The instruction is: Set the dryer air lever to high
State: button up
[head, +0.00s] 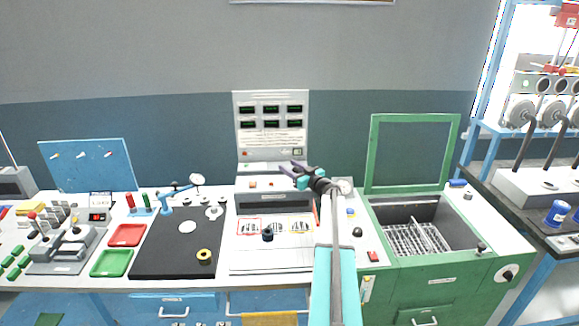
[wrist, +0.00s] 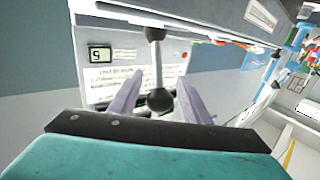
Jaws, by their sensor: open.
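A lever with a black ball knob (wrist: 160,100) and a grey rod (wrist: 155,62) shows in the wrist view. The rod runs up from the knob to a dark pivot at the edge of a pale panel. My gripper (wrist: 158,82) is open, its two grey-purple fingers on either side of the knob. I see no clear contact. In the head view my gripper (head: 296,168) is in front of the lower part of an upright panel with several displays (head: 271,110). The lever cannot be made out there. Its markings are not readable.
A small digital display (wrist: 100,54) and a text label are on the panel behind the fingers. In the head view, a green cabinet (head: 440,270) with an open basin stands right of my arm. A black mat (head: 155,262) and trays (head: 110,262) lie left on the bench.

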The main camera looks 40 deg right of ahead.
jog(key=shift+w, duration=0.1)
grip_shut()
